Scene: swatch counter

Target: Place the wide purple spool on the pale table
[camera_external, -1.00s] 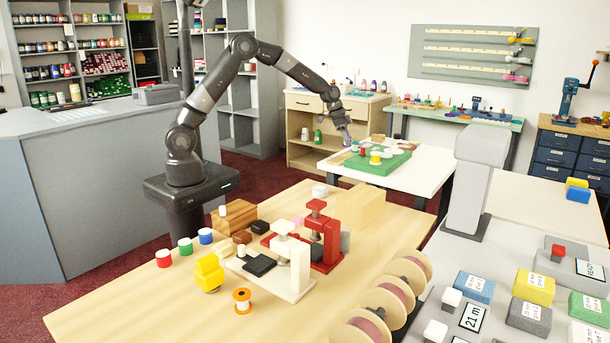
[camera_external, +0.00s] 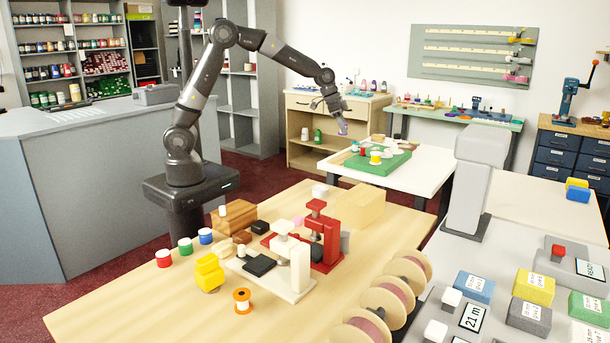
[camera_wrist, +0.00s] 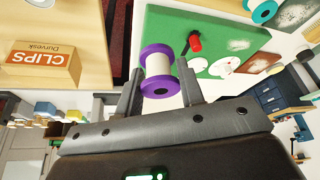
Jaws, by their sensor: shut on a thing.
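My gripper (camera_external: 335,112) is shut on the wide purple spool (camera_wrist: 158,51), which has purple end flanges and a pale wound middle. In the wrist view the spool sits between my two fingertips (camera_wrist: 161,88). In the external view the spool (camera_external: 342,128) is a small purple shape below my fingers, held in the air near the far left edge of the pale table. The pale table (camera_external: 428,167) has a white top.
A green mat (camera_external: 366,166) covers much of the pale table's left part, with white discs and red and yellow items on it. Bare white top lies to its right. A wooden table (camera_external: 120,300) with presses and spools stands nearer. A wooden cabinet (camera_external: 300,103) stands behind.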

